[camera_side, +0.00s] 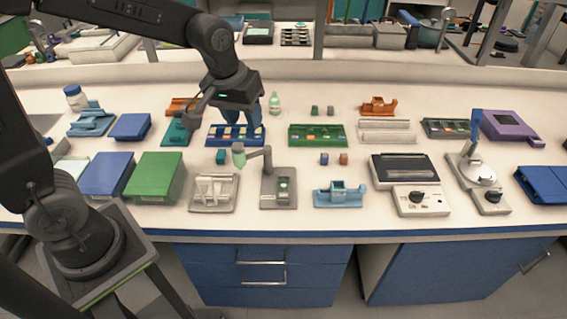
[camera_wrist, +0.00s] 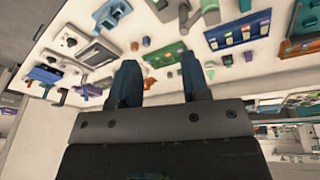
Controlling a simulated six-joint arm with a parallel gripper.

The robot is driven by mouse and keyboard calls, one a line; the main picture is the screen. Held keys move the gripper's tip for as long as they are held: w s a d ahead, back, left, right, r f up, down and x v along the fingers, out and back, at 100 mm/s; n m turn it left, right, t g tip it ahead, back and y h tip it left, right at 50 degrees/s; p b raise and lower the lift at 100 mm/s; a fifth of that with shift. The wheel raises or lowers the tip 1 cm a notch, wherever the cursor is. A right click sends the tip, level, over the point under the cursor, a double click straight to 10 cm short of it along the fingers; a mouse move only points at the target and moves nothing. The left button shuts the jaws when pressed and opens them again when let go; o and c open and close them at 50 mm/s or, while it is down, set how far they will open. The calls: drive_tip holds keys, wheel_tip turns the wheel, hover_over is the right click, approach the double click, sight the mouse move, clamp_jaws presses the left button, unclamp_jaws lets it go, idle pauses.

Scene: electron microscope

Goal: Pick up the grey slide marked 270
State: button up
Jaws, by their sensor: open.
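The grey slide marked 270 cannot be picked out, as the markings are too small to read. In the side view a blue slide tray (camera_side: 236,144) holds several small slides of different colours. A green tray (camera_side: 317,145) to its right also holds several small pieces. My gripper (camera_side: 256,112) has blue fingers and hangs above the bench, over the back of the blue tray in the picture. In the wrist view my gripper (camera_wrist: 160,60) is open, with nothing between its fingers. A dark blue tray with pale slides (camera_wrist: 238,32) lies right of the fingers there.
A green box (camera_side: 155,177), a small bottle (camera_side: 274,103) and a grey stand with an arm (camera_side: 278,187) are around the trays. An orange holder (camera_side: 378,106) and a black-topped device (camera_side: 404,168) stand to the right. Gaps of clear white bench lie between items.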

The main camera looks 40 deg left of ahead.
drive_tip(key=w+f+n+g, duration=0.2)
drive_tip(key=w+f, duration=0.5)
drive_tip(key=f, duration=0.2)
drive_tip(key=n, duration=0.2)
approach(284, 187)
drive_tip(key=shift+w+g, duration=0.25)
drive_tip(key=shift+g, duration=0.15)
drive_tip(key=shift+w+f+n, duration=0.1)
drive_tip(key=shift+f+n, duration=0.2)
drive_tip(key=shift+f, duration=3.6)
drive_tip(key=shift+c, duration=0.3)
drive_tip(key=c, duration=0.4)
drive_tip(key=shift+r, duration=0.1)
drive_tip(key=shift+r, duration=2.45)
